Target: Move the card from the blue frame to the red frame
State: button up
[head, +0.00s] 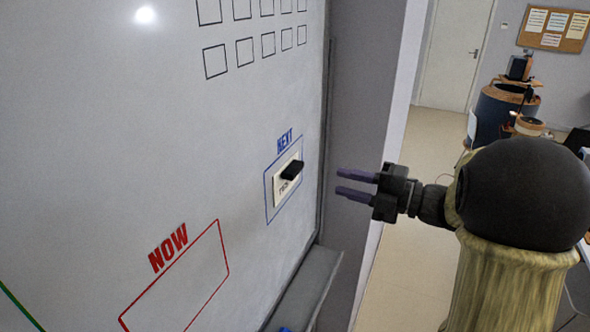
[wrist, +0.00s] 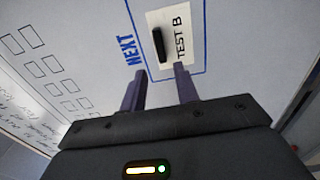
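The card (head: 286,187) is a cream rectangle with a black handle (head: 292,170) on its face. It lies flat on the whiteboard inside the blue frame (head: 267,199), under the word NEXT. In the wrist view the card (wrist: 183,50) reads TEST B, and its black handle (wrist: 159,44) lies ahead of the fingertips. The red frame (head: 223,247), marked NOW, is empty, lower left in the head view. My gripper (head: 340,182) is open and empty, to the right of the card and apart from it, its purple fingers pointing towards the board.
The whiteboard (head: 120,130) fills the left side, with rows of small black squares (head: 245,51) near its top. A grey ledge (head: 305,290) juts out along its bottom. Floor (head: 400,270) shows beyond the board, with dark furniture (head: 497,112) and a corkboard (head: 555,29) at the back right.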

aim_at(299, 171)
jog(key=p+x, duration=0.1)
jog(key=x, duration=0.3)
jog(key=p+x, duration=0.1)
jog(key=x, duration=0.3)
jog(key=shift+a+f, duration=0.15)
jog(key=shift+f, duration=0.1)
jog(key=shift+x, duration=0.8)
jog(key=shift+r, duration=0.15)
grip_shut()
jog(key=shift+b, duration=0.6)
jog(key=shift+r, duration=0.1)
